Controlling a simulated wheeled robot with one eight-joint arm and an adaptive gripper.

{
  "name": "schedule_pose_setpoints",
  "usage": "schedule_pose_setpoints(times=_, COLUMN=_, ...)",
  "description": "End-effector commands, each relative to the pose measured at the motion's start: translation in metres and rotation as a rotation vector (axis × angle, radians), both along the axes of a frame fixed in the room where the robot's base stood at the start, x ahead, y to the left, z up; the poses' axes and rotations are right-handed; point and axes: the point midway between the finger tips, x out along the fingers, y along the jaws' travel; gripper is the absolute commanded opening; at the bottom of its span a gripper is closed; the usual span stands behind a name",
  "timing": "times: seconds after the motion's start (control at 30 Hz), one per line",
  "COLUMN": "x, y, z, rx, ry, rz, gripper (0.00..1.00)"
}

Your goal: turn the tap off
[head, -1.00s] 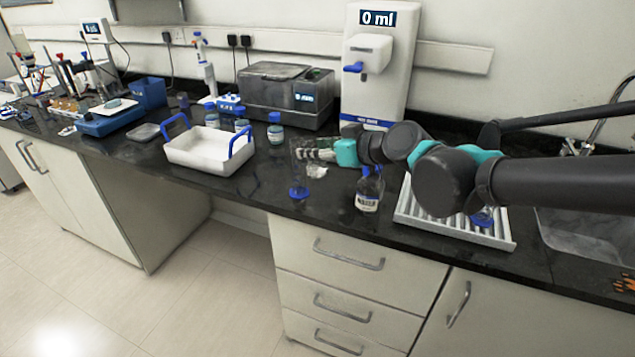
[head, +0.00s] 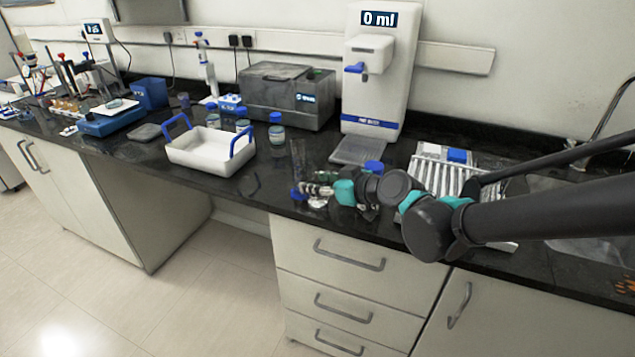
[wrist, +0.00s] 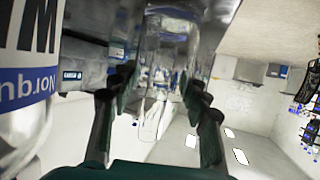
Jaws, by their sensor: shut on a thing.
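A white wall dispenser (head: 375,100) stands at the back of the counter, with a blue lever tap (head: 354,68) on its spout and a display reading "0 ml". A curved metal sink tap (head: 610,108) shows partly at the right edge; its handle is not clear. My gripper (head: 310,188) is low over the counter's front, in front of and left of the dispenser and apart from both taps. It is shut on a clear glass cylinder (head: 297,158) with a blue base, which stands upright. In the wrist view the clear glass (wrist: 165,60) lies between the fingers.
A blue-capped bottle (head: 373,167) is partly hidden behind my arm; its label fills the wrist view's left side. A drying rack (head: 440,165) lies right of it. A white tray with blue handles (head: 205,165) is to the left. A grey drip plate (head: 358,150) lies below the spout.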

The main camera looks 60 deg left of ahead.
Motion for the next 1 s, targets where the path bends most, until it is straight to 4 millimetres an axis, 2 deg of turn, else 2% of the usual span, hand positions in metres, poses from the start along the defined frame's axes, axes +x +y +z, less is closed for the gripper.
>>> schedule_pose_setpoints(times=0.13, x=0.000, y=0.000, z=-0.003, rx=0.000, ry=0.000, rz=0.000, gripper=0.17)
schedule_pose_setpoints(times=0.17, x=0.000, y=0.000, z=-0.003, rx=0.000, ry=0.000, rz=0.000, gripper=0.49)
schedule_pose_setpoints(times=0.2, x=0.000, y=0.000, z=-0.002, rx=0.000, ry=0.000, rz=0.000, gripper=0.54)
schedule_pose_setpoints(times=0.63, x=0.001, y=-0.004, z=0.002, rx=0.000, ry=0.000, rz=0.000, gripper=0.55)
schedule_pose_setpoints(times=0.77, x=0.004, y=-0.019, z=0.008, rx=0.000, ry=0.000, rz=-0.001, gripper=0.55)
schedule_pose_setpoints(times=1.0, x=0.013, y=-0.059, z=0.025, rx=0.000, ry=-0.001, rz=-0.002, gripper=0.55)
